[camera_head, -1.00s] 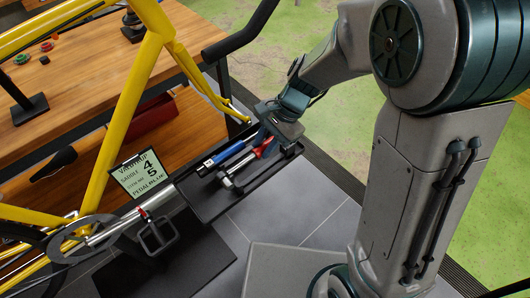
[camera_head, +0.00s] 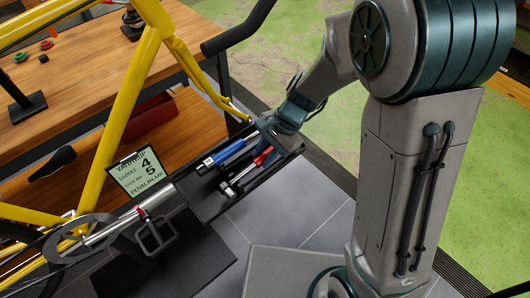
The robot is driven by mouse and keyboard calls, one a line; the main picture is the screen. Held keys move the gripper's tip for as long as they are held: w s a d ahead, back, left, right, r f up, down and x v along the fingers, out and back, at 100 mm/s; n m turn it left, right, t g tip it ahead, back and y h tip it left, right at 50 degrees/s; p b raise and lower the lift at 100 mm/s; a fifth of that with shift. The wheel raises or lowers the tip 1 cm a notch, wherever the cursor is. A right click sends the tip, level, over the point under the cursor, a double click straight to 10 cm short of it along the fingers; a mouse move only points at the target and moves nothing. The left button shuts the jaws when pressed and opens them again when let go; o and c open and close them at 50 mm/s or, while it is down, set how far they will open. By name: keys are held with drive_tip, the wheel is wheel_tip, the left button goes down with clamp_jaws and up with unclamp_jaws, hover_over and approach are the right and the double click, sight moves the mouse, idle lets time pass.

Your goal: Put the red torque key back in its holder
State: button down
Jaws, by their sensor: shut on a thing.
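The red torque key (camera_head: 263,156) shows a red handle and a grey shaft slanting down-left, over the black tray (camera_head: 204,212). My gripper (camera_head: 272,138) is at the upper right end of the tray, by the red handle, and is shut on the red torque key. The fingertips are small and partly hidden, and whether the key touches the tray is unclear. A blue-handled tool (camera_head: 229,151) lies just left of the red key, along the tray. I cannot make out a separate holder for the red key.
A sign card (camera_head: 139,172) stands at the tray's left end. The yellow bicycle frame (camera_head: 118,105) and its pedal (camera_head: 156,236) are left of the tray. A wooden workbench (camera_head: 75,75) is behind.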

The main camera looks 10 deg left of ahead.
drive_tip(key=c, duration=1.2)
unclamp_jaws()
drive_tip(key=shift+d+f, duration=0.1)
drive_tip(key=shift+d, duration=0.05)
drive_tip(key=shift+r, duration=0.25)
drive_tip(key=p+v, duration=0.3)
drive_tip(key=v, duration=1)
drive_tip(key=s+d+r+n+t+h, duration=0.1)
drive_tip(key=s+d+n, duration=0.1)
drive_tip(key=d, duration=0.3)
drive_tip(key=s+d+r+n+t+h, duration=0.1)
drive_tip(key=s+d+n+t+h, duration=0.1)
drive_tip(key=s+d, duration=0.3)
drive_tip(key=s+d+r+n+t+h, duration=0.1)
drive_tip(key=s+d+n+t, duration=0.1)
drive_tip(key=d, duration=0.4)
drive_tip(key=shift+s+r+n+h, duration=0.2)
drive_tip(key=shift+s+n, duration=0.2)
drive_tip(key=shift+s, duration=0.1)
drive_tip(key=shift+s+r+n+h, duration=0.2)
drive_tip(key=shift+s+n, duration=0.2)
drive_tip(key=shift+s, duration=0.05)
